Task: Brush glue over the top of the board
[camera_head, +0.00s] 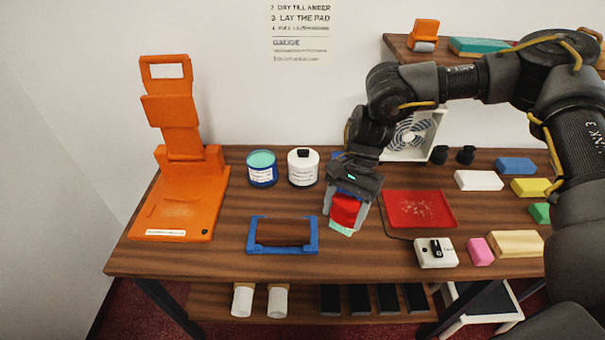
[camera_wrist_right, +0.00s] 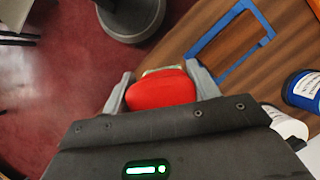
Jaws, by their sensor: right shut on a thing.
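My right gripper (camera_head: 346,205) is shut on a red brush handle (camera_head: 345,210); the red part also shows between the fingers in the right wrist view (camera_wrist_right: 160,91). A pale teal tip (camera_head: 340,229) points down below the fingers. A blue frame (camera_head: 253,248) lies on the table left of the gripper, around a dark brown surface (camera_head: 284,231). I take this surface for the board, but cannot tell it surely from the tabletop. A blue can (camera_head: 262,176) with a teal top stands behind the frame. My left gripper is not in view.
An orange press-like stand (camera_head: 178,190) is at the left. A white can (camera_head: 303,168) with a black knob stands beside the blue can. A red tray (camera_head: 420,208) lies right of the gripper. A white switch box (camera_head: 434,255) and several coloured blocks occupy the right side.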

